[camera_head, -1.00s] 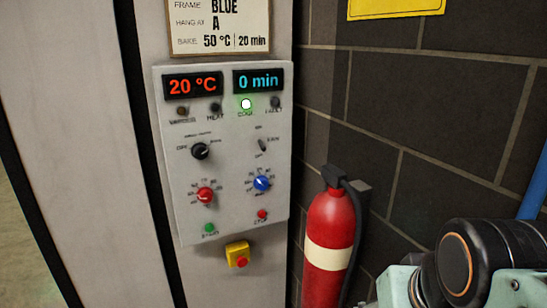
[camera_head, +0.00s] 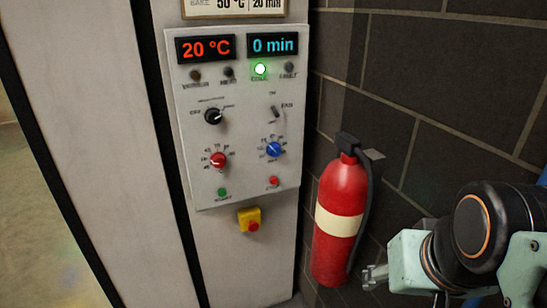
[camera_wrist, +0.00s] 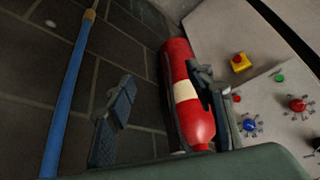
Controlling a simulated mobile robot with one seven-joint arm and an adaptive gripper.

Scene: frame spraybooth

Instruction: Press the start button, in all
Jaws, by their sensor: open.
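The green start button (camera_head: 222,192) is at the lower left of the grey control panel (camera_head: 190,140). It also shows in the wrist view (camera_wrist: 280,78). The red stop button (camera_head: 273,181) is to its right. The displays read 20 °C and 0 min, and a green lamp (camera_head: 260,69) is lit above the COOL label. My gripper (camera_head: 374,276) is in front of the wall, right of the extinguisher's lower end in the picture and apart from the panel. In the wrist view my gripper (camera_wrist: 165,105) has its fingers spread, with nothing held between them.
A red fire extinguisher (camera_head: 341,190) with a pale band hangs by the dark block wall, between panel and arm in the picture. A yellow box with a red emergency button (camera_head: 249,220) is below the panel. A blue pole (camera_wrist: 70,95) stands at left in the wrist view.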

